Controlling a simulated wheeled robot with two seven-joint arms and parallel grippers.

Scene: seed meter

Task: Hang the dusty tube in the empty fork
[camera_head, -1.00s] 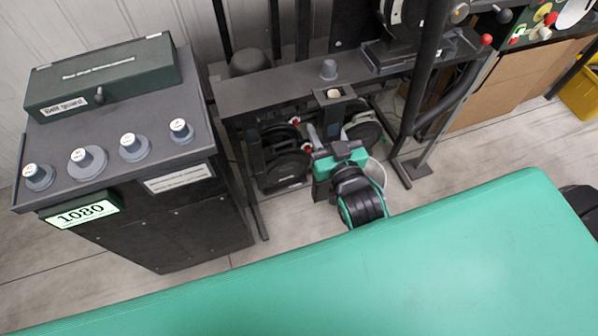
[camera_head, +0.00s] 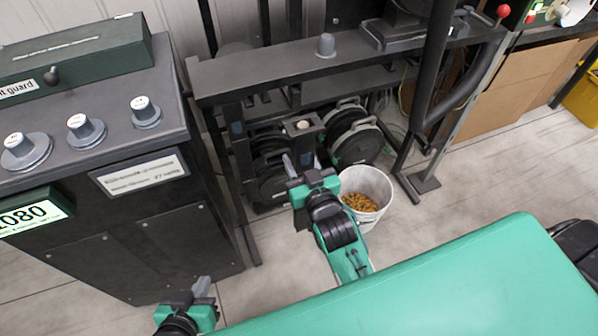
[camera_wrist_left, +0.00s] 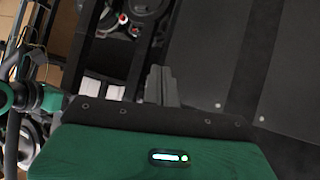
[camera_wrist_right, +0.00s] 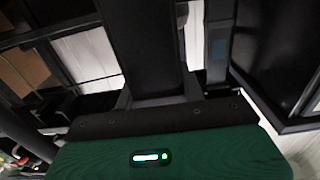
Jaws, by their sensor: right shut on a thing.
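A dark, boxy tube (camera_head: 305,137) with a pale round spot on top is at my right gripper (camera_head: 303,168), in front of the machine's lower discs. In the right wrist view the tube (camera_wrist_right: 143,45) is a broad dark block between the fingers, and that gripper (camera_wrist_right: 158,98) is shut on it. My left gripper (camera_head: 201,290) is low at the left, away from the tube. In the left wrist view its fingers (camera_wrist_left: 160,85) are together with nothing between them. I cannot clearly make out the empty fork; a dark post with a blue mark (camera_wrist_right: 218,52) stands beside the tube.
A dark cabinet (camera_head: 110,225) with knobs fills the left. A dark beam (camera_head: 265,72) crosses above the discs (camera_head: 355,138). A white bucket (camera_head: 374,216) with orange-brown grains stands on the floor right of my right gripper. Floor to its right is clear.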

